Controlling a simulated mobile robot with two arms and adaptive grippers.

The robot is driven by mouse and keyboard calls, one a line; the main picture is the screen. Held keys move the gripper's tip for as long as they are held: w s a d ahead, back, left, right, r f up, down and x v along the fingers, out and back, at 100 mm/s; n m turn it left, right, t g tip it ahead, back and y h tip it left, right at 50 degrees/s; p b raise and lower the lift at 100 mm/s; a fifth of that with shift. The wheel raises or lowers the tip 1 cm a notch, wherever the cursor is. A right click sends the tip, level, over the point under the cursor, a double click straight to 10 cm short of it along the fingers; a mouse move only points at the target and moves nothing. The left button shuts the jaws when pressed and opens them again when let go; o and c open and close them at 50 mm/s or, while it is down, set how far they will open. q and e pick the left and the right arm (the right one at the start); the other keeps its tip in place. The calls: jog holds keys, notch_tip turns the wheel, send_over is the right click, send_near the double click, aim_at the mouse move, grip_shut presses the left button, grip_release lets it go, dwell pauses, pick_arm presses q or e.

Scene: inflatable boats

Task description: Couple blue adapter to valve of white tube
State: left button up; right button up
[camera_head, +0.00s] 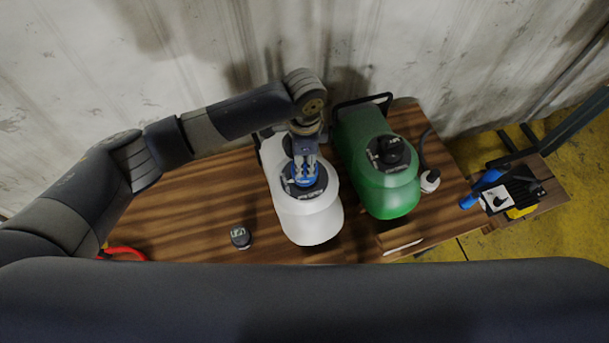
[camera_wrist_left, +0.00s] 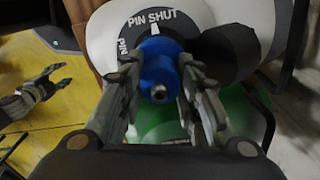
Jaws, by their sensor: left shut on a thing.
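The white tube (camera_head: 310,218) lies on the wooden table, with a dark round valve (camera_head: 312,190) on top. My left gripper (camera_head: 304,168) is over this valve, shut on the blue adapter (camera_head: 303,180). In the left wrist view the blue adapter (camera_wrist_left: 158,68) is between the fingers, against or just over the valve plate (camera_wrist_left: 150,22) marked "PIN SHUT". I cannot tell whether it is seated, as the adapter and fingers hide the valve's opening. My right gripper (camera_wrist_left: 42,92) shows only in the left wrist view, with its fingers apart and empty.
A green tube (camera_head: 385,190) with its own dark valve lies close to the right. A small dark round gauge (camera_head: 240,237) stands at the front left, near a red item (camera_head: 124,252). A pale stick (camera_head: 402,247) lies at the front edge. A side stand (camera_head: 520,200) holds several items.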

pick_arm(q)
jog(key=shift+f+b, duration=0.35)
jog(key=shift+f, duration=0.45)
dwell(0.4)
dwell(0.5)
jog(key=m, duration=0.4)
jog(key=shift+m, duration=2.1)
jog(key=m, duration=0.4)
jog(key=o, duration=1.2)
jog(key=shift+c, duration=0.2)
